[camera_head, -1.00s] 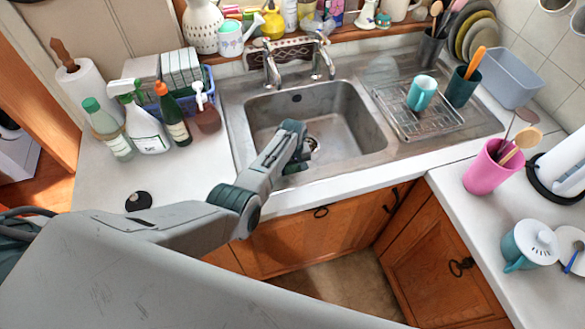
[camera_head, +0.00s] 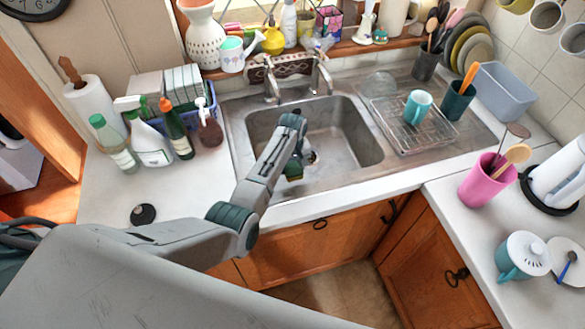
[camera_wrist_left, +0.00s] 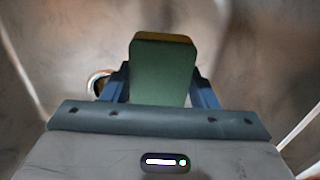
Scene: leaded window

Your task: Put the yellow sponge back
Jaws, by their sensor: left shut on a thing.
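The yellow sponge, with a dark green scouring face, is clamped between the blue-grey fingers of my left gripper (camera_wrist_left: 163,90). In the left wrist view the sponge (camera_wrist_left: 163,72) shows its green face with a thin yellow edge at the far end. In the head view my left gripper (camera_head: 297,160) is over the front part of the steel sink (camera_head: 350,135). A small green and yellow part of the sponge (camera_head: 293,171) shows below the wrist; the rest is hidden by the gripper. My right gripper is not in view.
Two taps (camera_head: 320,75) rise behind the basin, with a brown patterned holder (camera_head: 285,66) behind them. A drying rack (camera_head: 420,128) with a teal mug stands right of the basin. Bottles (camera_head: 150,140) and a blue basket crowd the left counter. The front left counter is mostly clear.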

